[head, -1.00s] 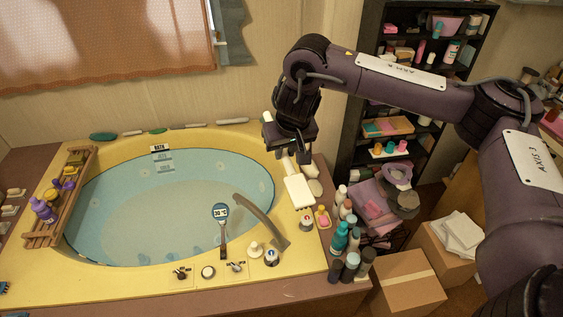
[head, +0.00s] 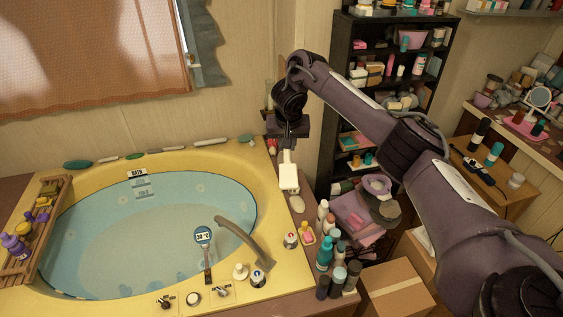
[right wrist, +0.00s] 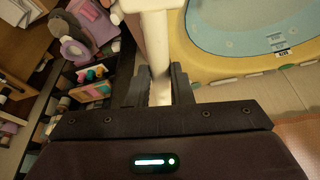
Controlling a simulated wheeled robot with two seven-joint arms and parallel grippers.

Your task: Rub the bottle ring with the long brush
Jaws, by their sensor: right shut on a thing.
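The long brush has a pale, blocky head (head: 289,178) and a thin pale handle. My right gripper (head: 288,143) is shut on the handle, above the right rim of the yellow tub. The head hangs toward the front, over or near the rim; I cannot tell if it touches. In the right wrist view the handle (right wrist: 160,50) runs up between the two fingers (right wrist: 158,85). I cannot make out a bottle ring for sure; part of the rim is behind the brush. My left gripper is not in view.
Several bottles (head: 325,252) crowd the tub's front right corner. A pale oval thing (head: 297,203) lies on the right edge. The curved faucet (head: 245,238) rises near the front. A dark shelf (head: 345,110) stands close behind my right arm. A wooden rack (head: 35,240) spans the left rim.

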